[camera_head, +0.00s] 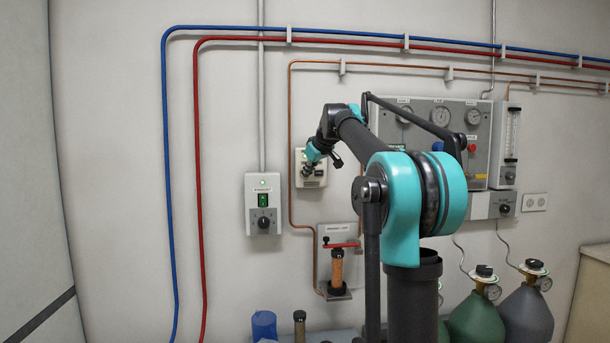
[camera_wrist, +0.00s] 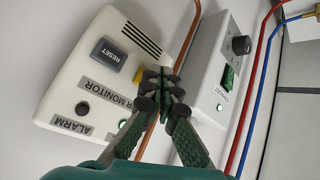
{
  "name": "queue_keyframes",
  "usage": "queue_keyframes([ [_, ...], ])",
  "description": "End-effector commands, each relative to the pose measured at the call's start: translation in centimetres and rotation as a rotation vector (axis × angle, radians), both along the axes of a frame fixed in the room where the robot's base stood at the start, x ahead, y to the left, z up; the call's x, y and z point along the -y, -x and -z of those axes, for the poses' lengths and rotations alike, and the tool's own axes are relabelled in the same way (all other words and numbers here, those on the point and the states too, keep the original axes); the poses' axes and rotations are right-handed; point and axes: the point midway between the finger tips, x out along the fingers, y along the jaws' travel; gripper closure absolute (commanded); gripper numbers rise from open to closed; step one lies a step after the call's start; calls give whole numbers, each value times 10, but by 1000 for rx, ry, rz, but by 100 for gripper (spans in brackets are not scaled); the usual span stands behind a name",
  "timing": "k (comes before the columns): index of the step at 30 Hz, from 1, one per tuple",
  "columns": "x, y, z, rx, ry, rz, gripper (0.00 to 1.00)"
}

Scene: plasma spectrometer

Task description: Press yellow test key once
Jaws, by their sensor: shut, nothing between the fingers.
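The yellow test key (camera_wrist: 140,75) is a small yellow block on the face of the cream monitor box (camera_wrist: 98,68), near its lower right edge in the wrist view. My gripper (camera_wrist: 166,88) is shut and empty. Its fingertips appear right beside the key and cover part of it; I cannot tell whether they touch. In the head view the monitor box (camera_head: 322,182) hangs on the wall with my gripper (camera_head: 308,171) in front of it. The key does not show clearly there.
The box also bears a grey RESET button (camera_wrist: 109,53) and a dark ALARM lamp (camera_wrist: 82,109). A grey control box (camera_wrist: 215,62) with a knob and green switch is alongside. A copper pipe (camera_wrist: 186,42) runs between them.

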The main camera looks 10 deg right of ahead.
Motion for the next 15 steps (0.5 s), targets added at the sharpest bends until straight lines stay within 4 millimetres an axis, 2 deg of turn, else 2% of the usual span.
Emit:
queue_keyframes([
  [15,0,-5,0,0,0,0,100],
])
